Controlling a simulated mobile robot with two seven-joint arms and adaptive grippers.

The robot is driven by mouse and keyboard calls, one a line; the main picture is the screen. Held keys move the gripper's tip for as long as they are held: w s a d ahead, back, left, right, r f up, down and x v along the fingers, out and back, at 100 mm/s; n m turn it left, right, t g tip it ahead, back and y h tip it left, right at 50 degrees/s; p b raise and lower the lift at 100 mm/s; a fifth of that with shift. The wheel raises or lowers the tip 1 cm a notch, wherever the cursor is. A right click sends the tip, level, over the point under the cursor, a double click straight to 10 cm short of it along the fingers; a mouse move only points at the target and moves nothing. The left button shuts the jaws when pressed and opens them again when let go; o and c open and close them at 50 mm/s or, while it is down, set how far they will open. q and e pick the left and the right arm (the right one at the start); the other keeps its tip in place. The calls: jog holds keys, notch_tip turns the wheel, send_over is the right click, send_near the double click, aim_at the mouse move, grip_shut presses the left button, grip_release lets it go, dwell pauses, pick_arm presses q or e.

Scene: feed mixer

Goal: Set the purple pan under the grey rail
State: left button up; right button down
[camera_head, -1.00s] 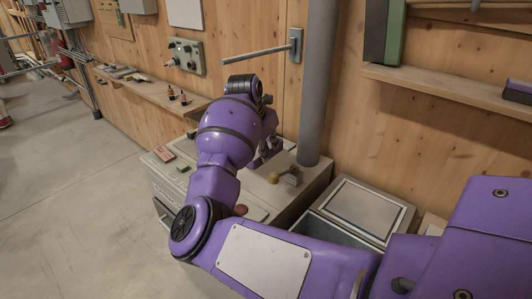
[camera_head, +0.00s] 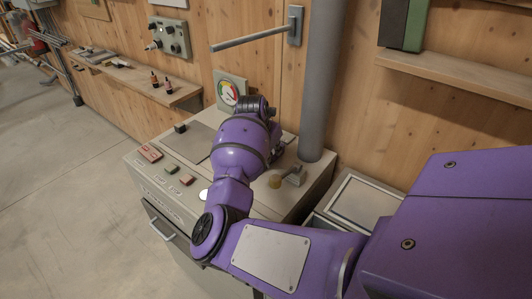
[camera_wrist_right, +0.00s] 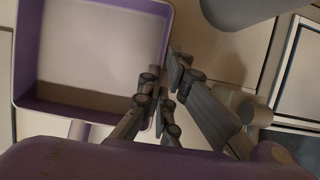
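The purple pan (camera_wrist_right: 92,105) shows in the right wrist view at upper left, square and shallow, with purple walls and a pale inside. In the head view I cannot make it out; my right arm covers that part of the machine top. My right gripper (camera_wrist_right: 165,80) is at the pan's right wall, fingers close together. I cannot tell whether they pinch the wall or only stand beside it. The grey rail (camera_head: 250,39) sticks out from a wall bracket above the machine. My left gripper is out of view.
A gauge (camera_head: 229,93) is on the wall. An open-topped grey bin (camera_head: 362,200) stands at right.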

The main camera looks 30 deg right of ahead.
jog(key=shift+w+a, duration=0.25)
jog(key=shift+s+a+r, duration=0.1)
jog(key=shift+s+d, duration=0.25)
jog(key=c, duration=2)
grip_release()
jog(key=shift+w+a+f, duration=0.1)
jog(key=shift+f, duration=0.1)
jog(key=shift+r, duration=0.3)
jog(key=v, duration=1.1)
jog(key=shift+a+r, duration=0.2)
jog(key=shift+r, duration=0.15)
jog(key=shift+d, duration=0.1)
